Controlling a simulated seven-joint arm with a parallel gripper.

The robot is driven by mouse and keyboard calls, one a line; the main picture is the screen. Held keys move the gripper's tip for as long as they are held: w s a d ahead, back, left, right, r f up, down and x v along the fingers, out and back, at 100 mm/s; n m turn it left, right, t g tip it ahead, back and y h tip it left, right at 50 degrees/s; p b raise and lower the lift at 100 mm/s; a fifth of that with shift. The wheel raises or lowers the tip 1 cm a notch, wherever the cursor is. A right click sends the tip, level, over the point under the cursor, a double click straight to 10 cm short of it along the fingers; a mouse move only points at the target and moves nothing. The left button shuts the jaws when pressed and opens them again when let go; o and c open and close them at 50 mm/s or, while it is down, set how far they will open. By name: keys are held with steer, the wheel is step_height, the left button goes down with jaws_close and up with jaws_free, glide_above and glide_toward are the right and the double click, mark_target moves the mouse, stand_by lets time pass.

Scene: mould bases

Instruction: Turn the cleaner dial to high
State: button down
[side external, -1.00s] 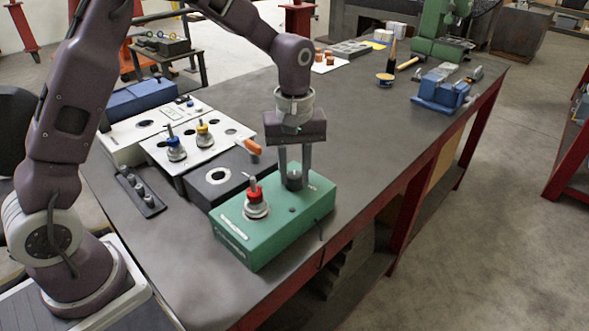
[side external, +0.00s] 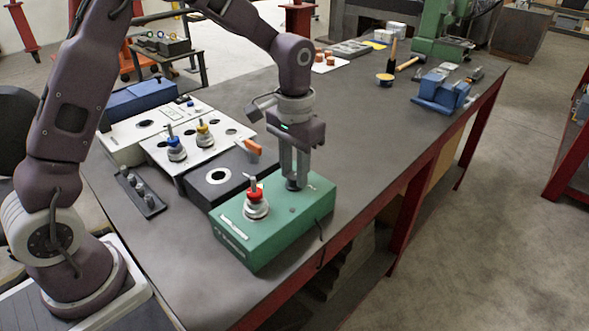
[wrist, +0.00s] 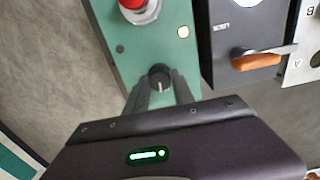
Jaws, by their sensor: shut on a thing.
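The cleaner is taken to be the green box (side external: 240,248) at the near edge of the bench. A small black dial (wrist: 159,77) with a pale pointer line sits on its top, and in the side external view the fingers mostly hide it. My gripper (side external: 293,181) points down over the box's far end, its fingers shut on the dial. In the wrist view, my gripper (wrist: 160,92) has a finger on either side of the dial. The dial's setting marks are too small to read. A red-topped fitting (side external: 256,197) stands on the same box.
A dark box (side external: 215,190) with an orange-handled lever (side external: 252,147) stands beside the green box. White panels (side external: 150,150) with blue and yellow fittings lie behind it. Bare bench top (side external: 350,130) lies to the right, and a blue vise (side external: 440,92) stands farther off.

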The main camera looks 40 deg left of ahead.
mark_target(294, 175)
steer(key=m, duration=0.5)
steer(key=shift+m, duration=2.5)
steer(key=c, duration=1.1)
jaws_free()
steer(key=shift+o, duration=0.2)
step_height(294, 175, up, 7)
steer(key=shift+r, duration=0.1)
